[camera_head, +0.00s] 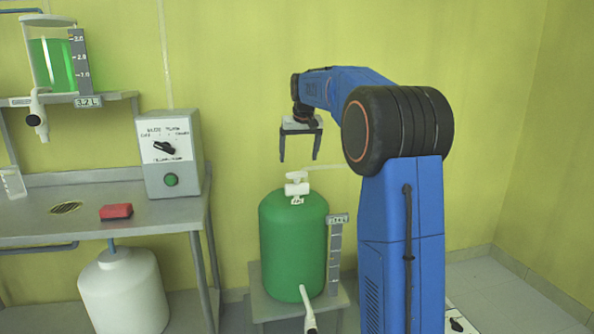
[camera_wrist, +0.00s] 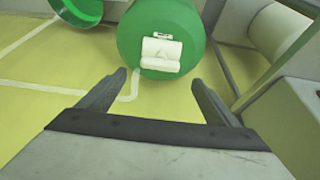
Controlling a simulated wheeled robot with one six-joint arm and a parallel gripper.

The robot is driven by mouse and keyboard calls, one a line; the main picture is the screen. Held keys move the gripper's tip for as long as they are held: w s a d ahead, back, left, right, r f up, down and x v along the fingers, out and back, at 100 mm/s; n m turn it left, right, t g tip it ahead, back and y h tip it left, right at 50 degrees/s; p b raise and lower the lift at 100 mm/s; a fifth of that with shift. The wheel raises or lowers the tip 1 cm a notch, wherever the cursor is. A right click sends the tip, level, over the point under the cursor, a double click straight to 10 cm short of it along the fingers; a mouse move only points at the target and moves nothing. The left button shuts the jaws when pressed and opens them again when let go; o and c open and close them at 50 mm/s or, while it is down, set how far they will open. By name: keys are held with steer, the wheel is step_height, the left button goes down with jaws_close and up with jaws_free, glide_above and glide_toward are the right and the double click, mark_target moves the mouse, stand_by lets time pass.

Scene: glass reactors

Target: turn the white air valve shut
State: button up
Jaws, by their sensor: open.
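The white air valve (camera_head: 297,187) sits on top of a green tank (camera_head: 293,245) that stands on a low grey stand. My gripper (camera_head: 299,158) points down above the valve, with its two fingers apart and nothing between them. In the wrist view the valve (camera_wrist: 161,54) shows as a white block with a bar across it on the green tank top. There it lies ahead of my open fingertips (camera_wrist: 158,82), apart from them. A thin pale tube runs from beside the valve along the wall.
A metal bench (camera_head: 60,215) at the left holds a grey control box (camera_head: 172,155) with a black knob and green button, and a red sponge (camera_head: 116,212). A glass vessel of green liquid (camera_head: 52,65) stands on a shelf above. A white jug (camera_head: 123,290) is under the bench.

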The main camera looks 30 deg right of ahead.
mark_target(297, 172)
steer(key=x, duration=0.7)
steer(key=shift+w+f, duration=0.1)
steer(key=shift+f, duration=0.05)
steer(key=c, duration=1.1)
